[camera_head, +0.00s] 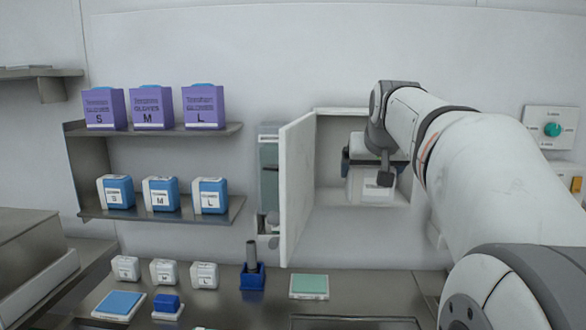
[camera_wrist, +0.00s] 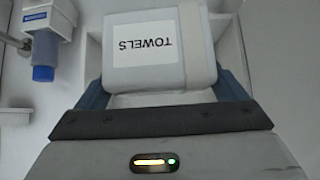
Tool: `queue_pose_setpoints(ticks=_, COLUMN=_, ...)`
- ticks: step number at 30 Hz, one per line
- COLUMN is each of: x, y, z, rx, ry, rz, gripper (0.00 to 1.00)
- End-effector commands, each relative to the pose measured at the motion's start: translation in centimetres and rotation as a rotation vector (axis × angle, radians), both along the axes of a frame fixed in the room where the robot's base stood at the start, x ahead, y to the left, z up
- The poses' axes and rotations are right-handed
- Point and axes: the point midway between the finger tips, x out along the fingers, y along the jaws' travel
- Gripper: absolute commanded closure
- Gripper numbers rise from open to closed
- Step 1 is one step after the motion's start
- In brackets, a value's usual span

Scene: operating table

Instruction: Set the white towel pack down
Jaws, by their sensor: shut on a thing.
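The white towel pack (camera_wrist: 195,75) fills the middle of the wrist view, with a label reading TOWELS upside down. In the head view the pack (camera_head: 371,187) is at the open wall cabinet (camera_head: 362,116). My gripper (camera_wrist: 163,95) is shut on the pack, with a dark finger on each side of it. In the head view my gripper (camera_head: 362,150) is in front of the cabinet opening and partly covers it. Whether the pack touches the cabinet floor cannot be told.
The cabinet door (camera_head: 296,187) stands open on the left of the opening. A wall dispenser with a blue part (camera_wrist: 44,55) is beside it. Shelves with purple glove boxes (camera_head: 151,107) and blue packs (camera_head: 161,194) are at left. A steel counter (camera_head: 350,285) runs below.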

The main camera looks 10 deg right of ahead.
Motion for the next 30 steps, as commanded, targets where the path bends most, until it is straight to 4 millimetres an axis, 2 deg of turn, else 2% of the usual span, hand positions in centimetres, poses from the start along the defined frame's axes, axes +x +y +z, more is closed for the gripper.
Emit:
queue_pose_setpoints(ticks=1, x=1.4, y=-0.4, z=0.2, rx=0.001, ry=0.002, rz=0.0, gripper=0.39)
queue_pose_setpoints(ticks=6, x=5.6, y=-1.7, z=0.2, rx=0.001, ry=0.002, rz=0.0, gripper=0.39)
queue_pose_setpoints(ticks=13, x=10.1, y=-2.9, z=0.2, rx=0.0, ry=0.001, rz=0.001, gripper=0.39)
queue_pose_setpoints(ticks=18, x=11.3, y=-3.2, z=0.0, rx=0.0, ry=-0.001, rz=0.003, gripper=0.39)
queue_pose_setpoints(ticks=25, x=11.3, y=-3.1, z=-3.0, rx=0.001, ry=0.001, rz=0.004, gripper=0.39)
queue_pose_setpoints(ticks=30, x=11.4, y=-3.1, z=-3.5, rx=0.0, ry=-0.001, rz=0.004, gripper=0.39)
